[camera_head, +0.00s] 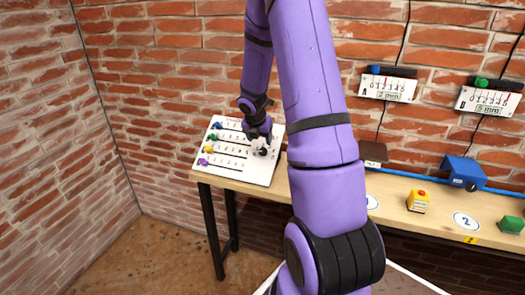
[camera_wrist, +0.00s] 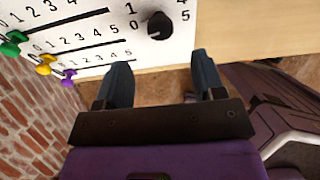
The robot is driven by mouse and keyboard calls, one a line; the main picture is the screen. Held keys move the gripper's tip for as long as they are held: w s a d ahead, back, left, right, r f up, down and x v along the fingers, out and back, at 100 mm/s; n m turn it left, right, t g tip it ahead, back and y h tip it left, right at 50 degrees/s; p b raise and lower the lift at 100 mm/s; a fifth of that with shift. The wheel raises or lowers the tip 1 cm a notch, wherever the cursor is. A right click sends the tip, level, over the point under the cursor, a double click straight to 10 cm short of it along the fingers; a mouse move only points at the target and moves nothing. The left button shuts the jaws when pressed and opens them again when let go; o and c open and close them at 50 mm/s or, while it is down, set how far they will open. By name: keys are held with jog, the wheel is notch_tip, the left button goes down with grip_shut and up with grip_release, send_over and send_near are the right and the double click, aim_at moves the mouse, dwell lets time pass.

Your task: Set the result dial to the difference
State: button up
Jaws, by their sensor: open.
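The result dial is a black round knob (camera_wrist: 159,26) on a white panel (camera_wrist: 92,45), with the digits 1, 0, 4 and 5 visible around it. Its pointer setting is unclear. In the wrist view my gripper (camera_wrist: 161,62) is open, with its two fingers apart; the knob lies just beyond the fingertips, roughly between them. In the head view my gripper (camera_head: 260,140) is over the right side of the panel (camera_head: 229,168), partly covering the dial. On the wall, gauge A (camera_head: 387,94) reads 2 mm and gauge B (camera_head: 489,106) reads 5 mm.
The panel has slider rows with blue, green, yellow and purple knobs (camera_head: 203,162). A wooden bench (camera_head: 390,190) holds the panel, a yellow box with a red button (camera_head: 418,202), a blue block (camera_head: 465,172) and a green object (camera_head: 511,224). Brick walls stand behind and left.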

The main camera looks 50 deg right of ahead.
aim_at(263, 151)
jog(key=x, duration=0.7)
jog(key=shift+d+f, duration=0.1)
jog(key=shift+f, duration=0.2)
jog(key=c, duration=0.9)
